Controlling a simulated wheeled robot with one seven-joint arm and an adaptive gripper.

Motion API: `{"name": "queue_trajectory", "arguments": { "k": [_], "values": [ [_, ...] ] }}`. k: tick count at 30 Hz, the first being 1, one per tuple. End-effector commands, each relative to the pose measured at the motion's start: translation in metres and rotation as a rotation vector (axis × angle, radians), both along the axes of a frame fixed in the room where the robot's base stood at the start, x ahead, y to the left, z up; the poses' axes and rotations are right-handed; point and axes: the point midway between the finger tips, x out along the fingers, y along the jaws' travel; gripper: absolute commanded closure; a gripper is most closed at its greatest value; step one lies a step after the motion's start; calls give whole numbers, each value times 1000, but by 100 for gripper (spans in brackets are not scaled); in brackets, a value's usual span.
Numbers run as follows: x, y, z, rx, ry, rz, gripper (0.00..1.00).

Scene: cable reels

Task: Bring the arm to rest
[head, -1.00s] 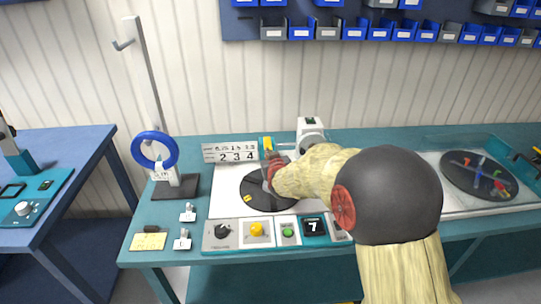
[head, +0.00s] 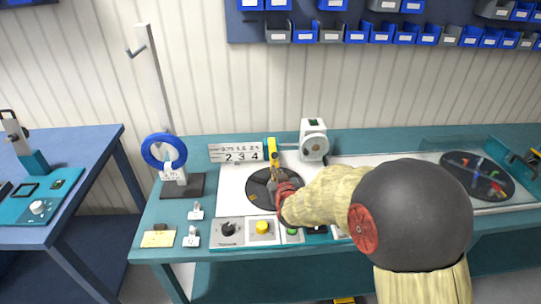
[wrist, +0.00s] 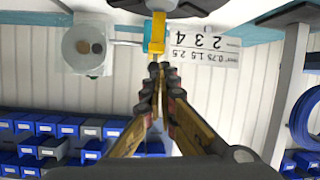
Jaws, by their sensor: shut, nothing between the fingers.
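My gripper (wrist: 157,75) is shut and empty, its two fingers meeting at the tips in the wrist view. In the head view my gripper (head: 273,184) is over the dark round plate (head: 262,203) on the bench, partly hidden by my own arm. A yellow upright piece (head: 272,150) stands just behind it. In the wrist view this yellow piece (wrist: 157,30) shows just beyond the fingertips; I cannot tell whether they touch.
A blue reel (head: 146,153) hangs on a stand at left. A number card (head: 236,152) and a white device (head: 314,140) stand behind the plate. A control panel (head: 246,231) lies in front. Blue bins (head: 380,34) line the wall. A second round plate (head: 478,176) is at right.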

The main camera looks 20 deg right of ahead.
Motion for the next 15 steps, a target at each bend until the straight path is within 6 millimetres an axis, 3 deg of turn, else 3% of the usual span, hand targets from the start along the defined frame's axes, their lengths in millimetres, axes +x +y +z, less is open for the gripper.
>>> {"name": "queue_trajectory", "arguments": {
  "k": [5,8,12,15],
  "values": [
    [-4,1,-4,11,11,-2,100],
    [-11,5,-23,42,82,2,100],
    [-54,19,-80,107,320,20,100],
    [-98,31,-92,152,489,33,100]
  ]
}}
